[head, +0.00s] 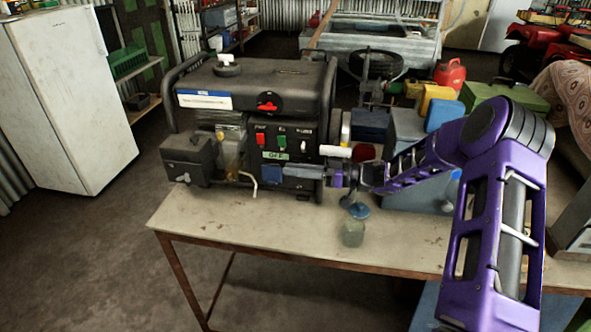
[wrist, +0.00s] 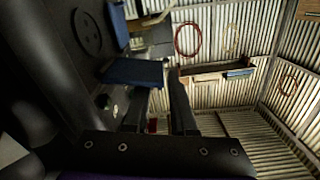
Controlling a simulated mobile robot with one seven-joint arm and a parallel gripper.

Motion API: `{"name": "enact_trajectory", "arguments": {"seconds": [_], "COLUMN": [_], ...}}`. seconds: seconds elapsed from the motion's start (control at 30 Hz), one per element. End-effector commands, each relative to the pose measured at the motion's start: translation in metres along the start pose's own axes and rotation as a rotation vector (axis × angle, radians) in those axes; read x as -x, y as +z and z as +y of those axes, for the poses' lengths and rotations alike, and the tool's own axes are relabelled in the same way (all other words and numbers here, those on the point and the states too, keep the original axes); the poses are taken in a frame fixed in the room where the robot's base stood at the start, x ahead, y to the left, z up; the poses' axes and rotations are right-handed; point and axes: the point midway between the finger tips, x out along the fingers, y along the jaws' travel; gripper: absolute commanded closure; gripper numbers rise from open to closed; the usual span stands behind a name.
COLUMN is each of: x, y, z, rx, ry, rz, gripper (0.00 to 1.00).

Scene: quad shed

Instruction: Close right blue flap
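The generator (head: 265,105) stands on the table with its dark control panel facing me. On the panel's lower part, a blue flap (head: 271,174) is at the left and a grey-blue flap (head: 303,174) sticks out beside it at the right. In the wrist view, a blue flap (wrist: 133,72) juts out from the panel, with a second blue flap (wrist: 117,22) beyond it. My gripper (head: 332,179) is just right of the near flap, in front of the panel's right edge. Its fingers look apart and hold nothing; contact with the flap cannot be told. It also shows in the wrist view (wrist: 160,90).
A grey-blue box (head: 415,190) and several cans stand behind my arm. The table's front left is clear.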

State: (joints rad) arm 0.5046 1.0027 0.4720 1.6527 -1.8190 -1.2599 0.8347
Motion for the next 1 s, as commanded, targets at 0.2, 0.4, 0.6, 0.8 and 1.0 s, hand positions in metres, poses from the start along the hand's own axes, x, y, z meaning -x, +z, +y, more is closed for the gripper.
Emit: {"name": "enact_trajectory", "arguments": {"seconds": [0.2, 0.4, 0.6, 0.8, 1.0], "x": [0.000, 0.000, 0.000, 0.000, 0.000], "y": [0.000, 0.000, 0.002, 0.009, 0.020], "z": [0.000, 0.000, 0.000, 0.000, -0.001], "rx": [0.000, 0.000, 0.017, 0.095, 0.243], "ry": [0.000, 0.000, 0.000, 0.000, -0.001], "rz": [0.000, 0.000, -0.001, -0.002, -0.001], "gripper": [1.00, 1.00, 1.00, 1.00, 1.00]}}
